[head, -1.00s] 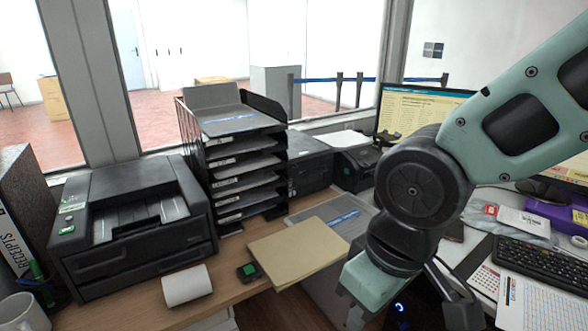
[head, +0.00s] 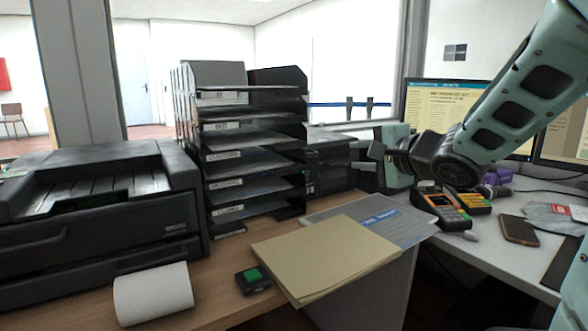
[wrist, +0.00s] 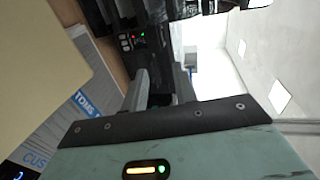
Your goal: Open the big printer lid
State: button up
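A large black printer (head: 95,205) stands at the left of the counter in the head view. Its lid looks down. A smaller black machine (head: 328,165) stands behind the paper trays, partly hidden. My gripper (head: 366,160) is beside this machine's right side, well to the right of the large printer. In the wrist view a black machine with small lit buttons (wrist: 135,41) lies just beyond my gripper (wrist: 160,80). The fingers look apart with nothing clearly held. I cannot tell whether they touch the machine.
A tall black tray rack (head: 245,150) stands between the large printer and my gripper. A paper roll (head: 153,293), a small green-topped device (head: 253,280) and a tan envelope (head: 325,255) lie in front. Card terminals (head: 440,210) and monitors are on the right.

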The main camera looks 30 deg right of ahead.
jog(key=p, duration=1.3)
send_near(312, 154)
jog(key=x, duration=0.9)
jog(key=shift+s, duration=0.1)
grip_shut()
